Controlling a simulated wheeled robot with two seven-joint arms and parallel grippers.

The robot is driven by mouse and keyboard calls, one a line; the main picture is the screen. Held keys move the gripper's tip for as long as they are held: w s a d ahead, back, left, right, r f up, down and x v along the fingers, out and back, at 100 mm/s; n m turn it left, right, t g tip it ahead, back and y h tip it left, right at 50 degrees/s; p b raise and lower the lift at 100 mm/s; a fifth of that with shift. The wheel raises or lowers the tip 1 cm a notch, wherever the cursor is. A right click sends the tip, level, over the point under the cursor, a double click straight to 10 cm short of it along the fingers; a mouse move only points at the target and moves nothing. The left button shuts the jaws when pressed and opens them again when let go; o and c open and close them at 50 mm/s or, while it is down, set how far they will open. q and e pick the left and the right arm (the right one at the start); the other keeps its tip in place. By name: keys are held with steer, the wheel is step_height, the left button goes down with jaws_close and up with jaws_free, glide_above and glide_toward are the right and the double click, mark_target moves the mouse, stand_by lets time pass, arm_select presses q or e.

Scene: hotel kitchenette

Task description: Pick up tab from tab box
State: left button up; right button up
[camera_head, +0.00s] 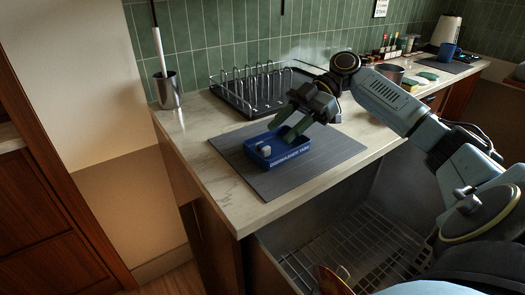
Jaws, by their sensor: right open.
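The blue tab box (283,158) sits on a dark grey mat (313,164) on the counter, with white lettering on its front. A small whitish tab (265,151) shows in the box at its front left. My right gripper (284,134) reaches in from the right. Its green-grey fingers are open, over the back of the box and close to it. I cannot tell whether they touch the box. The fingers hide part of the box's inside. My left gripper is not in view.
A black dish rack (246,103) stands behind the mat, against the tiled wall. A metal cup (168,91) with a brush stands at the back left. The sink (345,240) opens at the front right.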

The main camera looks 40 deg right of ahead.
steer(key=shift+b+x, duration=0.5)
steer(key=shift+x, duration=2.15)
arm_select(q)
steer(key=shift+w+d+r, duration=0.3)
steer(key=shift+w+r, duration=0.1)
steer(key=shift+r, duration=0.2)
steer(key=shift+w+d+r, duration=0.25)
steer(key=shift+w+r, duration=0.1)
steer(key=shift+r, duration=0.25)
arm_select(e)
steer(key=shift+w, duration=0.15)
steer(key=c, duration=0.7)
steer(key=shift+c, duration=0.2)
